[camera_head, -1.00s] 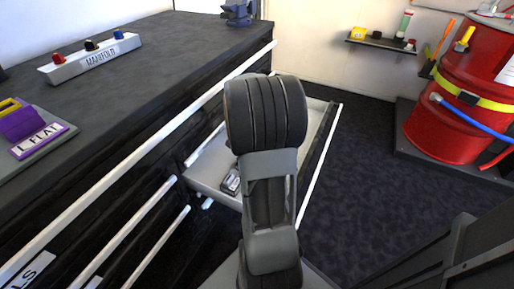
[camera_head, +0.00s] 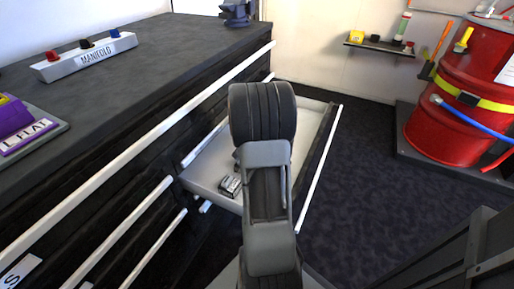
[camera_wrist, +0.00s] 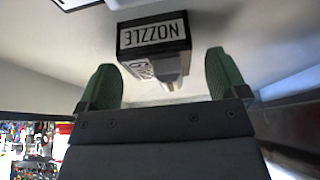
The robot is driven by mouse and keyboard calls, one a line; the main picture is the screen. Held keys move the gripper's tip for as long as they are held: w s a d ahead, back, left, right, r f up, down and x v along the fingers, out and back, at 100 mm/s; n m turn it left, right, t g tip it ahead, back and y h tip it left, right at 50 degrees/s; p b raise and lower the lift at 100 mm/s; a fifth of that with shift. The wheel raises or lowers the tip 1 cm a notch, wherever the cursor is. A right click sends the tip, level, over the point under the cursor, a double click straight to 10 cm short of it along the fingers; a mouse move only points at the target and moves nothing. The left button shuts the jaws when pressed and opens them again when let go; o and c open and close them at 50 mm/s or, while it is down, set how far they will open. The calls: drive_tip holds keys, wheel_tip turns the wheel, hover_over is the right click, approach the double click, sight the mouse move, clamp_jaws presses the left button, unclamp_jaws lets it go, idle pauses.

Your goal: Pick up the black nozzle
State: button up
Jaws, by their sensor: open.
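A dark block with a white label reading NOZZLE (camera_wrist: 153,34) shows in the wrist view, with a pale grey part (camera_wrist: 170,68) jutting from it. In the head view a small grey and dark item (camera_head: 230,186) lies in the open drawer (camera_head: 208,165); it looks like the same thing. My gripper (camera_wrist: 161,62) is open in the wrist view. Its two green fingers stand apart on either side of the labelled piece, with nothing gripped. I cannot tell how deep the piece sits between them. In the head view my arm hides the gripper and part of the drawer.
The drawer juts from the dark workbench (camera_head: 150,75), whose long white handles (camera_head: 120,235) run along its front. The manifold block (camera_head: 84,57) stands on the bench top. A red drum (camera_head: 455,100) stands at the right. Dark floor (camera_head: 370,160) between is clear.

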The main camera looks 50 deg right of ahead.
drive_tip(key=shift+c, duration=0.4)
drive_tip(key=c, duration=0.9)
drive_tip(key=shift+c, duration=0.3)
drive_tip(key=shift+r, duration=0.2)
